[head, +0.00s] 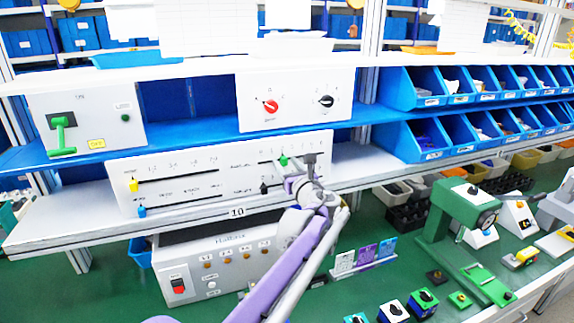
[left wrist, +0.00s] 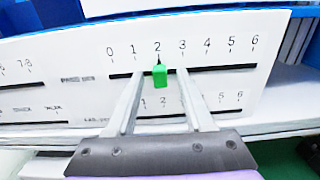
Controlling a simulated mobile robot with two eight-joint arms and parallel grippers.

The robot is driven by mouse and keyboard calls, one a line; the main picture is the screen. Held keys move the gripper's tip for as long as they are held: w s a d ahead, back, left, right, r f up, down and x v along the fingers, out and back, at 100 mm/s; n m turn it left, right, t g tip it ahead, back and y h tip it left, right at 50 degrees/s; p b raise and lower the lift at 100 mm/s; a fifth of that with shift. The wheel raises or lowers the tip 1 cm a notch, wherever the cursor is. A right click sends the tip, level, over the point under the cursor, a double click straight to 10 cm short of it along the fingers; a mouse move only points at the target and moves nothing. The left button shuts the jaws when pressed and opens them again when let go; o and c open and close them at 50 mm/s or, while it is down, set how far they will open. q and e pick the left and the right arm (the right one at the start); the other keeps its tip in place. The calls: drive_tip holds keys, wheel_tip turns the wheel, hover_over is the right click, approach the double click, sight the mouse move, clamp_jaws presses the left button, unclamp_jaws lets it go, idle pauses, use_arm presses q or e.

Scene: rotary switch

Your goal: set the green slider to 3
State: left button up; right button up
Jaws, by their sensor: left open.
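The white slider panel (head: 190,183) stands on the shelf. Its green slider (head: 283,160) is on the upper right scale in the head view. In the left wrist view the green slider (left wrist: 160,77) has its pointer at 2 on the 0 to 6 scale. My left gripper (head: 297,167) is at the panel. In the left wrist view my left gripper (left wrist: 160,73) is open, one finger on each side of the green slider, with gaps between. My right gripper is not in view.
A black slider (head: 264,188) is below the green one, close to my gripper. Yellow (head: 133,186) and blue (head: 141,210) sliders are at the panel's left. A panel with two rotary knobs (head: 271,106) stands above. A grey control box (head: 215,262) is below.

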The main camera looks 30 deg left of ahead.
use_arm(q)
clamp_jaws()
idle(1.3)
